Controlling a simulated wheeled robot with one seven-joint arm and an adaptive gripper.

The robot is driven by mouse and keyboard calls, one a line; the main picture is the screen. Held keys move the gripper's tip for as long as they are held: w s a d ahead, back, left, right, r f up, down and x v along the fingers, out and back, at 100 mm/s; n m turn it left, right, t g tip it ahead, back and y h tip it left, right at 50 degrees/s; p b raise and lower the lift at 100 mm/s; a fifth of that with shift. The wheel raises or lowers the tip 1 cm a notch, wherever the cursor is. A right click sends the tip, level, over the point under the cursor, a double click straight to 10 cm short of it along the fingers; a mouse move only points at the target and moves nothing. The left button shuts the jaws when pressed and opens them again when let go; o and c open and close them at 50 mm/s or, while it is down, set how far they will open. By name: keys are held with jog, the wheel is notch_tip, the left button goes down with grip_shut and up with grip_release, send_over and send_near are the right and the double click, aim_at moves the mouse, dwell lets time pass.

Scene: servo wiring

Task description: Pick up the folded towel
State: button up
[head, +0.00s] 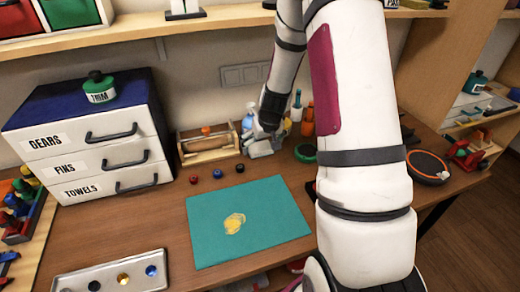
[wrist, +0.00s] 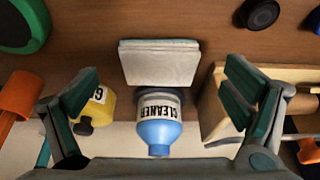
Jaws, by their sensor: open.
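The folded towel (wrist: 160,63) is a pale grey, flat, squarish stack on the brown table in the wrist view. It lies between my gripper's (wrist: 163,72) two fingers, which are spread wide, with a gap on each side of it. The gripper is open and empty.
A yellow bottle (wrist: 97,108) stands near the left finger, and a wooden box (wrist: 212,112) near the right one.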

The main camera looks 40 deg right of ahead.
jog(key=shift+x, duration=1.45)
jog(key=shift+w, duration=0.1)
jog(key=c, duration=1)
jog(key=shift+r, duration=0.2)
jog(key=shift+c, duration=0.2)
jog(key=shift+r, duration=0.6)
notch_tip(320, 180, up, 2)
jog(key=shift+r, duration=0.15)
jog(key=s+a, duration=0.1)
jog(key=s, duration=0.4)
jog(key=s+a, duration=0.1)
jog(key=s, duration=0.4)
jog(key=s+a+r, duration=0.1)
jog(key=s+a, duration=0.1)
jog(key=s, duration=0.3)
jog(key=shift+s+r, duration=0.1)
jog(key=shift+s, duration=0.2)
jog(key=shift+o, duration=0.4)
